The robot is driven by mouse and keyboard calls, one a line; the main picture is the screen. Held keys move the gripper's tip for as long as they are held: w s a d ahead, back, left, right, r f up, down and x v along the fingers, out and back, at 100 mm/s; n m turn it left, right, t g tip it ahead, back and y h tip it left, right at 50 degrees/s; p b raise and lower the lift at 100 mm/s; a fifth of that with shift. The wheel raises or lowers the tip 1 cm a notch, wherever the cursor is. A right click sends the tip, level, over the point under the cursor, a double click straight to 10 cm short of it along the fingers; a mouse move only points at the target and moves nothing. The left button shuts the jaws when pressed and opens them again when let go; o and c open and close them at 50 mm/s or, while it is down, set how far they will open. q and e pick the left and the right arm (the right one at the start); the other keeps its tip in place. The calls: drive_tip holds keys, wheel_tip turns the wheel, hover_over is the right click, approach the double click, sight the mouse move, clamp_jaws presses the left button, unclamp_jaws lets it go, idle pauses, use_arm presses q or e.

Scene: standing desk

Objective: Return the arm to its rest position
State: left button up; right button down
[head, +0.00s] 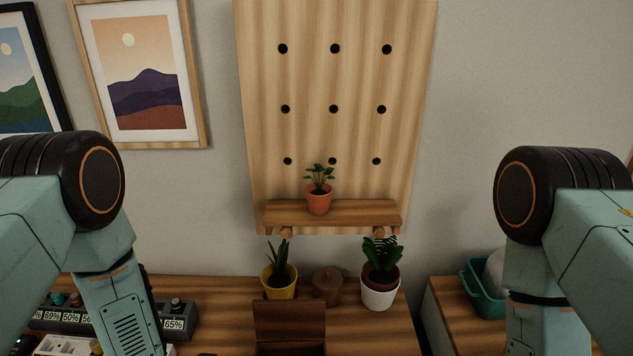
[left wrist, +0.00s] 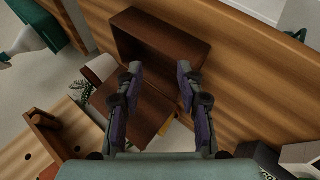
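My left arm (head: 118,305) reaches down at the left of the head view, and its gripper is below the picture there. In the left wrist view my left gripper (left wrist: 159,68) has its two fingers spread apart, with nothing held between them. Behind the fingers is a dark brown wooden box (left wrist: 158,38) with its lid (left wrist: 140,105) raised. The box lid also shows at the bottom of the head view (head: 290,320). My right arm (head: 545,320) hangs at the right of the head view, and its gripper is out of the picture.
A pegboard (head: 335,80) holds a shelf (head: 345,213) with a small potted plant (head: 318,202). Below stand a yellow pot (head: 279,284), a brown round object (head: 327,287) and a white pot (head: 380,295). A panel with percent displays (head: 178,322) is at left, a teal basket (head: 484,298) at right.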

use_arm(q)
drive_tip(key=s+a+f+m+g+y, duration=0.1)
drive_tip(key=s+a+g+y, duration=0.3)
drive_tip(key=s, duration=0.8)
drive_tip(key=s+a+f+m+g+y, duration=0.1)
drive_tip(key=s+a+y, duration=0.2)
drive_tip(key=s+a, duration=0.65)
drive_tip(key=s+d+f+b, duration=0.2)
drive_tip(key=d+f+b, duration=0.1)
drive_tip(key=f+b, duration=1.6)
drive_tip(key=shift+s+f, duration=0.15)
drive_tip(key=shift+f, duration=0.05)
drive_tip(key=shift+r, duration=0.1)
